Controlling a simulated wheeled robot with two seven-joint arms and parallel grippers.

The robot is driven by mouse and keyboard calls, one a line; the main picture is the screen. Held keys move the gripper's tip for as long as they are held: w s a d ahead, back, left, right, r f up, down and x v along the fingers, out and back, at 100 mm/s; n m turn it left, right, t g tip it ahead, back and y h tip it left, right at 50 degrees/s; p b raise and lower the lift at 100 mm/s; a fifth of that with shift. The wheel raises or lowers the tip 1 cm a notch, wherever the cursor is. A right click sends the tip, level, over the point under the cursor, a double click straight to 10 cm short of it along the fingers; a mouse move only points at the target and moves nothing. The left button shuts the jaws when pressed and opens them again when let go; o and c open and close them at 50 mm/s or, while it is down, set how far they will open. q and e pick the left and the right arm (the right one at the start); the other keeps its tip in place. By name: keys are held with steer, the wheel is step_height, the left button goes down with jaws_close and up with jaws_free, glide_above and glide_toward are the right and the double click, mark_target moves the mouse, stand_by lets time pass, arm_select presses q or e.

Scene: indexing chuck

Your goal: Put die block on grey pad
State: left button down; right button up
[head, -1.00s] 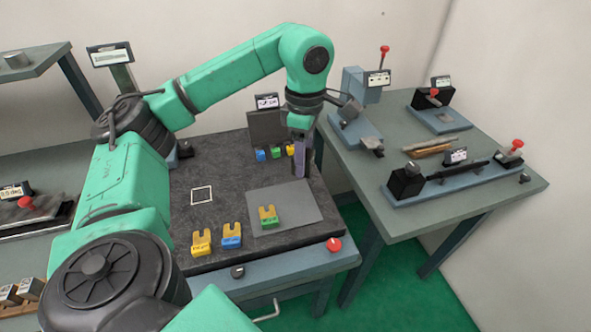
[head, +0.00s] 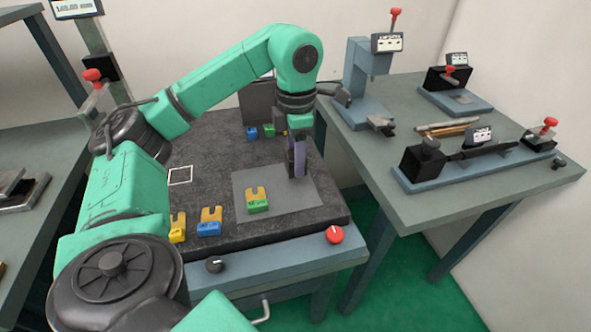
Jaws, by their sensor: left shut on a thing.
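My left gripper (head: 297,160) points down over the back right part of the grey pad (head: 296,204). It is shut on a narrow purple-grey piece, which I take to be the die block (head: 299,158); the jaws hide much of it. Its lower end shows against the pad, but I cannot tell whether it touches. A green block with a yellow forked top (head: 258,201) stands on the pad, left of the gripper. My right gripper is not in view.
A blue forked block (head: 209,222) and a yellow one (head: 178,228) stand left of the pad. Small coloured blocks (head: 252,133) stand at the back, partly behind my arm. A white square outline (head: 181,176) and a red knob (head: 334,234) show. Fixtures stand on the right table (head: 500,210).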

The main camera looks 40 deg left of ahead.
arm_select(q)
step_height(320, 180, down, 3)
steer(key=shift+s+r, duration=0.1)
steer(key=shift+s, duration=0.05)
steer(key=shift+f, duration=0.45)
steer(key=shift+c, duration=1.6)
jaws_free()
step_height(320, 180, up, 4)
steer(key=shift+r, duration=0.1)
step_height(320, 180, up, 8)
steer(key=p, duration=0.5)
steer(key=shift+r, duration=0.2)
steer(key=shift+f, duration=0.1)
